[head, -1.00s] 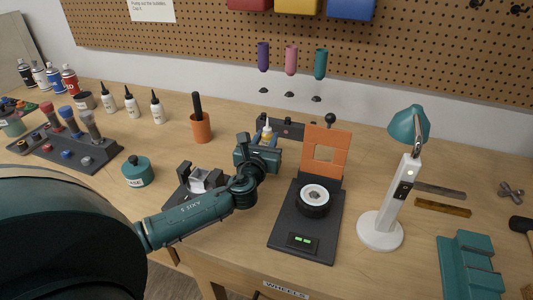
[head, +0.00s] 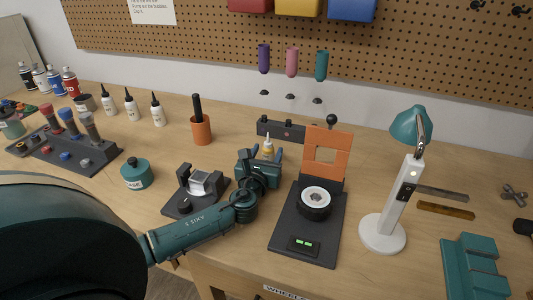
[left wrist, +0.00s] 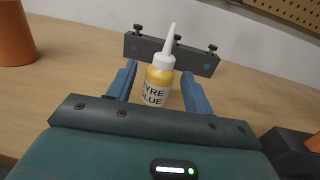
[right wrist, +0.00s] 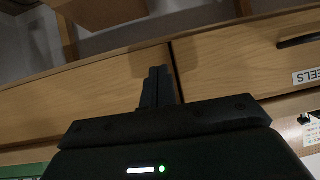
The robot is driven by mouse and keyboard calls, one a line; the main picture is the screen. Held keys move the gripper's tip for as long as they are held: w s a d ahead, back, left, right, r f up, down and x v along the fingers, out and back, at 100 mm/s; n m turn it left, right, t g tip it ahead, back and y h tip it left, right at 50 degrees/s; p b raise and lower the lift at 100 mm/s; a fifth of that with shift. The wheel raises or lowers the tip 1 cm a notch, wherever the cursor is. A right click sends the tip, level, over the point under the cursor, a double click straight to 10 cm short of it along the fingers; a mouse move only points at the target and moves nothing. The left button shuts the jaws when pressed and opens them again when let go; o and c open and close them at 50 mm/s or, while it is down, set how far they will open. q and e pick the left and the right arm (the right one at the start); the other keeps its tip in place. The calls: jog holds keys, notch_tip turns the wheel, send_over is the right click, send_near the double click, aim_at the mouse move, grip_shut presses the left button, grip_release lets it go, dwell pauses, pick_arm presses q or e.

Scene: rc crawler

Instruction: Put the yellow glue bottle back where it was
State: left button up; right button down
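The yellow glue bottle (head: 268,148) has a white pointed nozzle and stands upright on the workbench side of the dark peg block. In the left wrist view the bottle (left wrist: 158,87) reads "TYRE GLUE" and is between the blue fingers of my left gripper (left wrist: 159,85). A narrow gap shows on each side of it, so the gripper looks open around it. My left gripper also shows in the head view (head: 268,157). The bottle's base is hidden by the gripper. My right gripper (right wrist: 158,85) is shut and empty, before the bench's drawer fronts.
The dark peg block (head: 282,130) lies just behind the bottle. An orange cup (head: 201,131) is to the left, with several white bottles beyond. A black stand with a wheel (head: 307,245) is close on the right, then a lamp (head: 383,233).

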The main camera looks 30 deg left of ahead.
pick_arm(q)
jog(key=shift+r, duration=0.25)
jog(key=v, duration=1.2)
